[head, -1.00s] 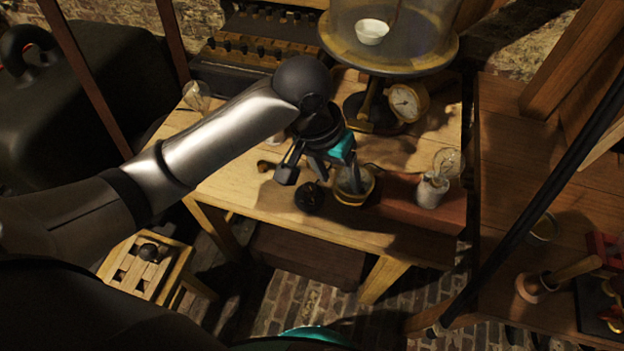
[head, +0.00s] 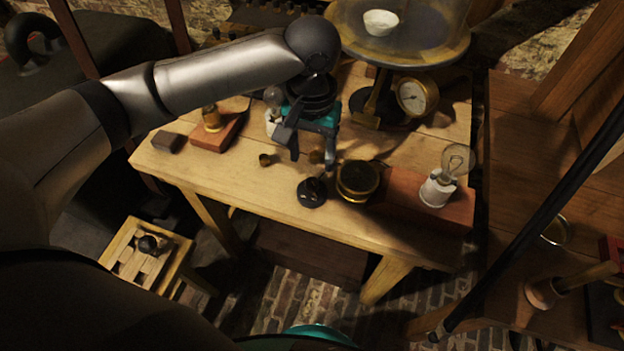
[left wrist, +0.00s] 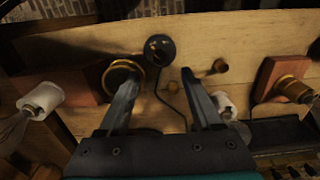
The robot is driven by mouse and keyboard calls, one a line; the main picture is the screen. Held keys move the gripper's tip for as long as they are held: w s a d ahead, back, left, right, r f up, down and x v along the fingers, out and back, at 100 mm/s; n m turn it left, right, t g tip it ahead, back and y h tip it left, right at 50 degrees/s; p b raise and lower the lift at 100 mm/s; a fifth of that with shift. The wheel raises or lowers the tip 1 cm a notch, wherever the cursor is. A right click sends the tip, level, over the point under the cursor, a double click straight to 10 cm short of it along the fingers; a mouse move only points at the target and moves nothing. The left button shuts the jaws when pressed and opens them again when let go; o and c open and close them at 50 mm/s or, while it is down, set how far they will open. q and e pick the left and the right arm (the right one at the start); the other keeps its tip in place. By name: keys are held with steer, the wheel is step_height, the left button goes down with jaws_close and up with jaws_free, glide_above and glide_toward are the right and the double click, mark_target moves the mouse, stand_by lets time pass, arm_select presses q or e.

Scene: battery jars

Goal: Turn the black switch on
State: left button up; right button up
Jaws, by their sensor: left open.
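The black switch (head: 312,192) is a small round black base with a knob, near the front edge of the wooden table (head: 250,190). It also shows in the left wrist view (left wrist: 159,50), at the top middle, with a dark wire running from it. My left gripper (head: 312,157) is open and empty above the table, behind the switch in the head view. In the left wrist view its two fingers (left wrist: 161,80) point toward the switch, which shows beyond and between the tips. I see no contact. My right gripper is not in view.
A round brass-rimmed piece (head: 357,180) stands just right of the switch. A bulb in a white socket (head: 438,190) is farther right on a reddish base. A brass gauge (head: 413,97) and a glass-domed stand are behind. A small brass knob (head: 265,160) is at left.

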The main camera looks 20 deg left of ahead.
mark_target(311, 181)
arm_select(q)
step_height(311, 181, down, 8)
steer(key=shift+b, duration=1.05)
steer(key=shift+c, duration=0.2)
jaws_close()
